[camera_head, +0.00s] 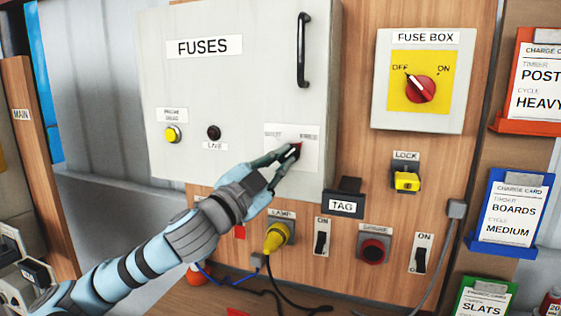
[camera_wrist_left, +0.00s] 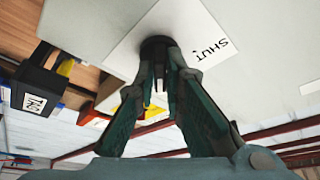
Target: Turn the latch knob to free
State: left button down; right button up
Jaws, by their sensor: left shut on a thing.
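The latch knob (camera_wrist_left: 157,42) is a dark round knob on a white label plate (camera_head: 280,134) at the lower right of the grey FUSES door (camera_head: 230,80). My left gripper (camera_head: 294,150) reaches it from the lower left, and its fingers are closed on the knob. The other word on the plate is too blurred to read surely.
A black handle (camera_head: 303,50) is on the door's upper right. A black TAG block (camera_head: 344,200) sticks out just right of my gripper. Below are a yellow LAMP plug (camera_head: 276,237) and switches. The FUSE BOX (camera_head: 417,115) dial points to OFF.

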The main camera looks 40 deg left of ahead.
pick_arm(q)
jog(key=c, duration=1.7)
grip_release()
notch_tip(320, 180, up, 10)
